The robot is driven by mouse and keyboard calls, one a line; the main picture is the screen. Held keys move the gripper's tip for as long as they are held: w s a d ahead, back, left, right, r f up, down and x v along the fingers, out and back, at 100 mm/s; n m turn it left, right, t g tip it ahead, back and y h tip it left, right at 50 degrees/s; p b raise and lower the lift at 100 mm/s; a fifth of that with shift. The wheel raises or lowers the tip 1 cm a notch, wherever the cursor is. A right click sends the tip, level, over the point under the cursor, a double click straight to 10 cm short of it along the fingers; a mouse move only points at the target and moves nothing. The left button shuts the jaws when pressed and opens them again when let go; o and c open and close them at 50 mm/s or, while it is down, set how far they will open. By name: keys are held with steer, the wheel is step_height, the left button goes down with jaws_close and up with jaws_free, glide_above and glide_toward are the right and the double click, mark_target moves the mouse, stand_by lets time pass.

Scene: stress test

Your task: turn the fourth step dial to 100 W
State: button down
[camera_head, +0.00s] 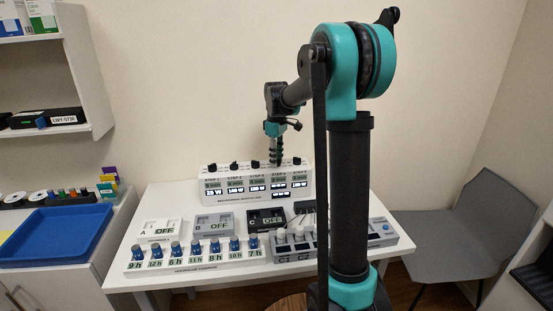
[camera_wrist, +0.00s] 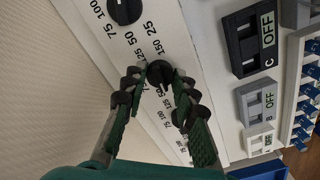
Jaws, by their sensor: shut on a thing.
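The stress test box (camera_head: 258,186) stands at the back of the white table, with a row of black dials on its top. My gripper (camera_head: 276,158) comes down from above onto the fourth dial from the left, which it largely hides. In the wrist view my gripper (camera_wrist: 159,77) has a green finger on each side of this black dial (camera_wrist: 157,72), shut on it. Printed numbers ring the dial, with 150, 125 and 50 near it. Which number its pointer faces, I cannot tell. The fifth dial (camera_head: 297,161) is free; it also shows in the wrist view (camera_wrist: 124,10).
Switch boxes A (camera_head: 160,231), B (camera_head: 213,224) and C (camera_head: 267,219) stand in front, each marked OFF. A row of blue-capped knobs (camera_head: 195,250) and a grey control box (camera_head: 385,228) line the table's front. The wall is close behind the stress test box.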

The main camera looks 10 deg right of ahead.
steer(key=m, duration=0.5)
steer(key=shift+m, duration=0.3)
steer(key=m, duration=1.5)
steer(key=shift+m, duration=0.4)
steer(key=c, duration=1.2)
jaws_free()
step_height(320, 180, up, 12)
